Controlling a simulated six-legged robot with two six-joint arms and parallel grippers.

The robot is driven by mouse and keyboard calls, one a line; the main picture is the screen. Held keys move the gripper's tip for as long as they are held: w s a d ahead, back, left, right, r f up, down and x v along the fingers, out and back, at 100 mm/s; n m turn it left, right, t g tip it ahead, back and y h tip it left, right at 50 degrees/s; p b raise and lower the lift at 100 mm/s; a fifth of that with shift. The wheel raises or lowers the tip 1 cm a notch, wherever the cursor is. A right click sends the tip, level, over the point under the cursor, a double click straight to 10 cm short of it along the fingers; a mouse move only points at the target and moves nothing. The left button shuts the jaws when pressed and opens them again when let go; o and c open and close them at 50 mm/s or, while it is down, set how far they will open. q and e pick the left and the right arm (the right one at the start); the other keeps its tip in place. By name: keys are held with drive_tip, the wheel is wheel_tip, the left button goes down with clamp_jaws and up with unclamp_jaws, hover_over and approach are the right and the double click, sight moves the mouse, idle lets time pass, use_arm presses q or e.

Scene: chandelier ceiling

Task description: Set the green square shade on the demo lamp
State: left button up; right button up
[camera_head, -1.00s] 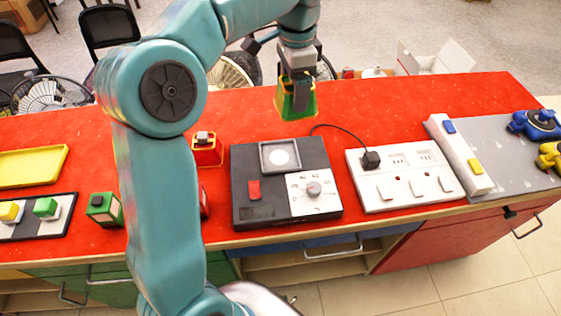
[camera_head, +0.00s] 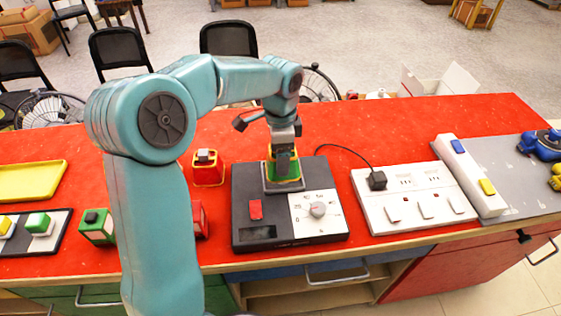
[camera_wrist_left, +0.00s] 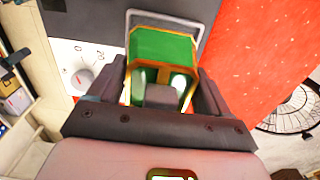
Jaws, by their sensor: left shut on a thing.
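The green square shade (camera_head: 270,172) with a yellow rim is in my left gripper (camera_head: 283,160), which is shut on it from above. The shade also shows in the left wrist view (camera_wrist_left: 165,48), between the two dark fingers (camera_wrist_left: 163,92). The demo lamp (camera_head: 250,209) is a dark box on the red counter, with a red switch and a white dial plate. The shade is at the lamp's light square frame (camera_head: 299,187) and covers the white light there. I cannot tell whether it rests fully inside the frame. My right gripper is not in view.
A red square shade (camera_head: 208,172) stands just left of the lamp. A green block-like piece (camera_head: 97,227) and a yellow tray (camera_head: 28,180) are further left. A white power strip (camera_head: 415,198) with a black plug stands right. The red counter (camera_head: 340,125) behind the lamp is clear.

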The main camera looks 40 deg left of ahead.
use_arm(q)
wheel_tip(320, 180, down, 3)
drive_tip(key=shift+a+f, duration=0.1)
drive_tip(key=o, duration=1)
drive_tip(key=shift+r, duration=0.2)
wheel_tip(320, 180, up, 12)
drive_tip(key=shift+f+p, duration=0.1)
drive_tip(key=shift+p, duration=0.55)
